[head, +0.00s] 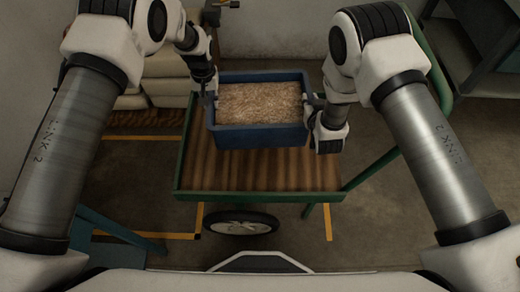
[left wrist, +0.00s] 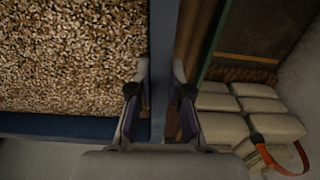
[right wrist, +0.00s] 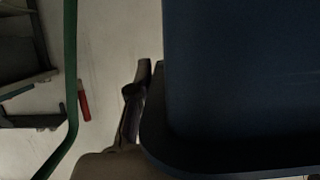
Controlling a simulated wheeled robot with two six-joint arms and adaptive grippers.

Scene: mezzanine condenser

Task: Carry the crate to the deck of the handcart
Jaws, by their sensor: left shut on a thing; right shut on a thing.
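The blue crate (head: 262,138), full of tan pellets, is over the far part of the handcart's brown wooden deck (head: 260,172). I cannot tell whether its base touches the deck. It looks level. My left gripper (head: 209,98) is shut on the crate's left wall; the left wrist view shows its fingers (left wrist: 160,95) on both sides of the blue wall (left wrist: 162,40). My right gripper (head: 314,110) is shut on the crate's right side. In the right wrist view one finger (right wrist: 136,100) shows beside the dark blue crate (right wrist: 240,80); the other is hidden.
The handcart has a green frame (head: 260,196) and a black-tyred wheel (head: 240,222). Pale stacked sacks (head: 165,78) lie behind it on the left. A grey bench (head: 485,45) stands at the back right. Yellow lines (head: 329,222) mark the floor. A red object (right wrist: 84,100) lies near the green rail.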

